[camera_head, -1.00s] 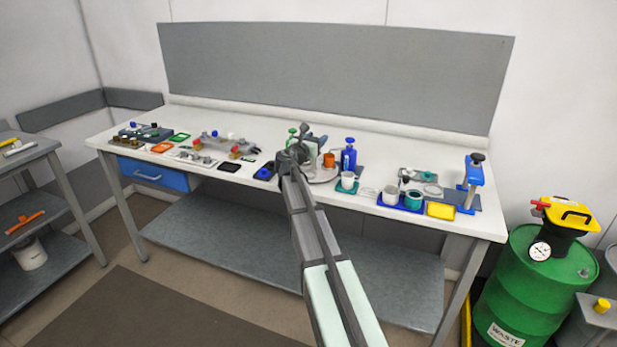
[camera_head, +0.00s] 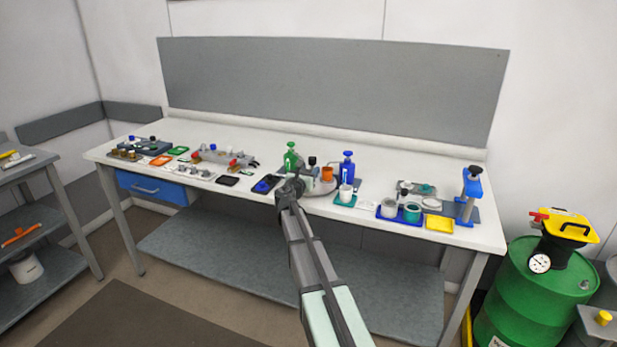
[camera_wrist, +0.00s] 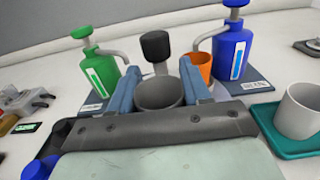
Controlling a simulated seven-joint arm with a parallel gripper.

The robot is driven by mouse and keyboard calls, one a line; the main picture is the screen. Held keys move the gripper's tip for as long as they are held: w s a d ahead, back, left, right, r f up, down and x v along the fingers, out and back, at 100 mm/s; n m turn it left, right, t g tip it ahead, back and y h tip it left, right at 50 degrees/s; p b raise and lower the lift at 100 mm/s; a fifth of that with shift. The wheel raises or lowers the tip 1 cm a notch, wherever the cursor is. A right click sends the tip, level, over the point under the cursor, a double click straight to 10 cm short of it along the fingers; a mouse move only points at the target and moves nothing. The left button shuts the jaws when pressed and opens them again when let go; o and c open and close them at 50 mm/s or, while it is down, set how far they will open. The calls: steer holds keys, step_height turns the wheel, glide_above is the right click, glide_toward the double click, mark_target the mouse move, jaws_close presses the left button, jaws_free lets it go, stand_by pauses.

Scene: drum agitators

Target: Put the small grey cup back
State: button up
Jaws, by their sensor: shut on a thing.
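The small grey cup (camera_wrist: 160,96) is between the two blue fingers of my gripper (camera_wrist: 168,90) in the wrist view, its open rim facing up toward the camera. My gripper is shut on it. In the head view my gripper (camera_head: 298,181) is over the middle of the bench, and I cannot make out the cup there. A black-topped post (camera_wrist: 156,48) stands just beyond the cup. I cannot tell whether the cup's base touches anything.
A green pump bottle (camera_wrist: 96,72) stands left and a blue pump bottle (camera_wrist: 232,52) right, with an orange cup (camera_wrist: 201,66) near it. A light cup (camera_wrist: 300,108) stands on a teal tray (camera_wrist: 285,146). More trays and a blue press (camera_head: 470,195) lie further right.

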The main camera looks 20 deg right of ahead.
steer(key=shift+f, duration=0.95)
steer(key=o, duration=1)
steer(key=shift+f, duration=0.1)
steer(key=shift+o, duration=0.2)
steer(key=shift+r, duration=0.2)
steer(key=v, duration=1.2)
